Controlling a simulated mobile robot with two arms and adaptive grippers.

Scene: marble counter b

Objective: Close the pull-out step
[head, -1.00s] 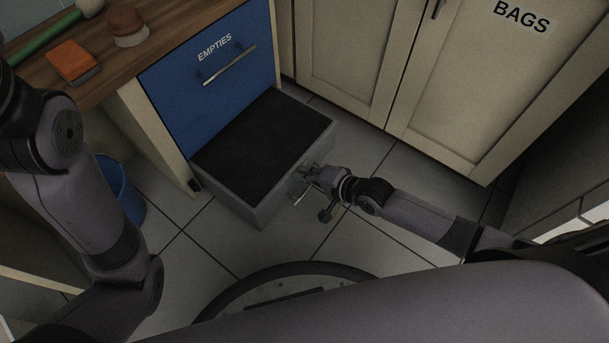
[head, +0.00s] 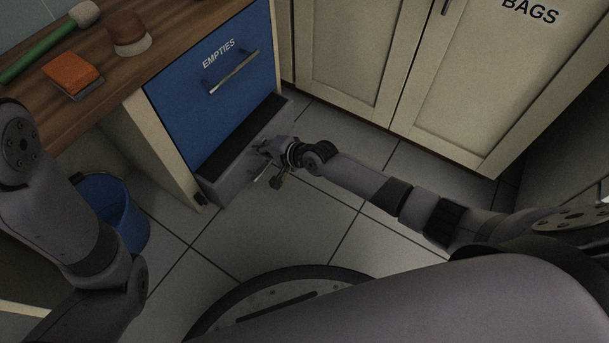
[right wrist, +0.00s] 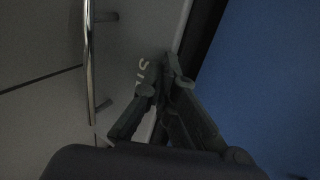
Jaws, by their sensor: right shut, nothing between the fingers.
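The pull-out step (head: 232,178) is a grey drawer-like box with a black top, low under the blue "EMPTIES" front (head: 212,90). It still sticks out a little, with a narrow black strip of its top showing. My right gripper (head: 262,150) is shut and empty, with its fingertips at the step's grey front. In the right wrist view the shut fingers (right wrist: 172,78) are at the grey front, beside lettering and a metal bar handle (right wrist: 91,60). The blue panel shows at right there. Whether the tips touch is hard to tell. My left gripper is out of view.
A blue bucket (head: 118,212) stands under the counter at left. A wooden counter (head: 110,90) carries an orange sponge-like block (head: 71,72), a brush (head: 128,32) and a green-handled tool (head: 38,52). Cream cupboards (head: 345,60) stand at the back right. The tiled floor before the step is clear.

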